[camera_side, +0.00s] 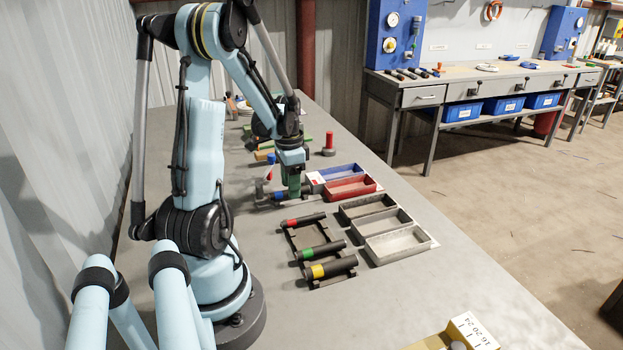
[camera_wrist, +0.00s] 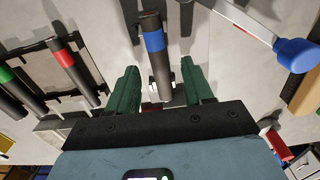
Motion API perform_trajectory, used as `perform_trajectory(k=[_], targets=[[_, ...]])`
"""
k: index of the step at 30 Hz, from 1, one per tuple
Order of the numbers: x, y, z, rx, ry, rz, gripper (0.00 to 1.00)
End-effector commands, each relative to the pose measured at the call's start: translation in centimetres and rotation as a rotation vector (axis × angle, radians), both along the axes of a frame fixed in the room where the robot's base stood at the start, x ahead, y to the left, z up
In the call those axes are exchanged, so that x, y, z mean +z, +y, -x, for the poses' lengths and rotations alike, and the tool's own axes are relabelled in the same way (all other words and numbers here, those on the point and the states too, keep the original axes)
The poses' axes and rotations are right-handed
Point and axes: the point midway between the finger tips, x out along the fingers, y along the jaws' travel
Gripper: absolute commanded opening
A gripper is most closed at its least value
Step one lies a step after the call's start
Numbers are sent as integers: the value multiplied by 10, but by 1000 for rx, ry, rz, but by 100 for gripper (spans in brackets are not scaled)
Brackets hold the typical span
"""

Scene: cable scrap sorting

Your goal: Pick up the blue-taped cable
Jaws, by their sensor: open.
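The blue-taped cable (camera_wrist: 153,42) is a short dark cylinder with a blue band, seen in the wrist view between the two green fingers of my gripper (camera_wrist: 158,66). My gripper is open, with a gap visible on each side of the cable. In the side view, my gripper (camera_side: 293,187) points down over the table, and the blue-taped cable (camera_side: 277,196) shows at its left, partly hidden by the fingers.
Red-, green- and yellow-taped cables (camera_side: 303,219) (camera_side: 323,250) (camera_side: 330,269) lie on a dark rack nearby. Blue, red, black, grey and white trays stand to the right, including the red tray (camera_side: 349,195).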

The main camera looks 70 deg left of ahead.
Motion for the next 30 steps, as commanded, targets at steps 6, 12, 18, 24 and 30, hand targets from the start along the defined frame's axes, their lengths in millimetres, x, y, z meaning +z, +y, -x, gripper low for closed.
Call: perform_trajectory(k=[6,12,18,24,30], targets=[[-10,0,0,0,0,0,51],[-9,0,0,1,0,0,46],[-9,0,0,1,0,0,16],[-9,0,0,1,0,0,0],[-8,0,0,1,0,0,0]])
